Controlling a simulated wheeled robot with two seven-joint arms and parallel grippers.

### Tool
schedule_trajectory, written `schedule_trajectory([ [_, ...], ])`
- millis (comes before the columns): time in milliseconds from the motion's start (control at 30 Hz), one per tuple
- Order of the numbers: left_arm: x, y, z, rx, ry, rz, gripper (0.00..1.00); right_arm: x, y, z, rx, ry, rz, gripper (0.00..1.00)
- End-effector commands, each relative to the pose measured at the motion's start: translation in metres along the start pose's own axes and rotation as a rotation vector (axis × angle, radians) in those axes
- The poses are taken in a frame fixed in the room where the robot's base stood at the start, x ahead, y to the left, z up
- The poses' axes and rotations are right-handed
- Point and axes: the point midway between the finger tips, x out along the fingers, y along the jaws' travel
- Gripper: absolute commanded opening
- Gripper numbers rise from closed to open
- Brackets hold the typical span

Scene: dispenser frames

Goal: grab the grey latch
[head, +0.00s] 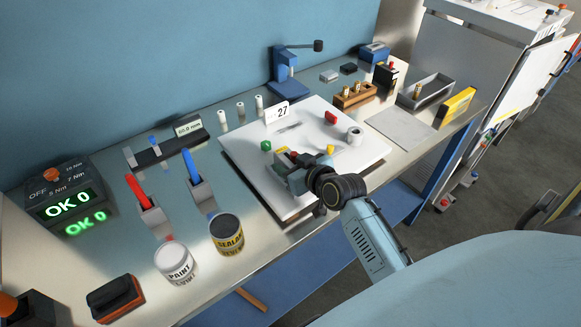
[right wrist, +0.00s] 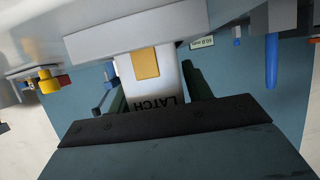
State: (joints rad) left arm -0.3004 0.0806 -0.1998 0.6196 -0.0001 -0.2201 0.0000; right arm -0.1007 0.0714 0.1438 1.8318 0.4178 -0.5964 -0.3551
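The latch (right wrist: 168,92) shows in the right wrist view as a pale grey-white piece with a yellow patch and the upside-down word LATCH. My right gripper (right wrist: 155,98) has a dark green finger close along each side of it. I cannot tell whether the fingers press on it or stand slightly apart. In the head view my right gripper (head: 292,178) is low at the front edge of the white board (head: 245,155), and it hides the latch there. My left gripper is not in view.
A grey bar (right wrist: 140,35) crosses above the latch in the right wrist view. Paint (head: 176,262) and sealant (head: 227,236) cans stand left.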

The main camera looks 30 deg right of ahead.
Motion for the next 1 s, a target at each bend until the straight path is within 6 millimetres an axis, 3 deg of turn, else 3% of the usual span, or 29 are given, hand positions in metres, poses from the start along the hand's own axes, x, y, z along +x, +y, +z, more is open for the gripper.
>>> schedule_trajectory([
  [33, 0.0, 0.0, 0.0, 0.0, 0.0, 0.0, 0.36, 0.0, 0.0, 0.0, 0.0, 0.0, 0.0, 0.43],
  [333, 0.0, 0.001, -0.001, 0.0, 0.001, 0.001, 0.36, 0.0, 0.0, -0.001, 0.0, 0.003, 0.001, 0.06],
  [633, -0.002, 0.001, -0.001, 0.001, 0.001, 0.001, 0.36, -0.003, 0.0, -0.009, -0.001, 0.006, 0.001, 0.06],
  [1000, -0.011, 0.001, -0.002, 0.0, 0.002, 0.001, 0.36, -0.03, 0.001, -0.074, -0.003, 0.007, 0.001, 0.06],
])
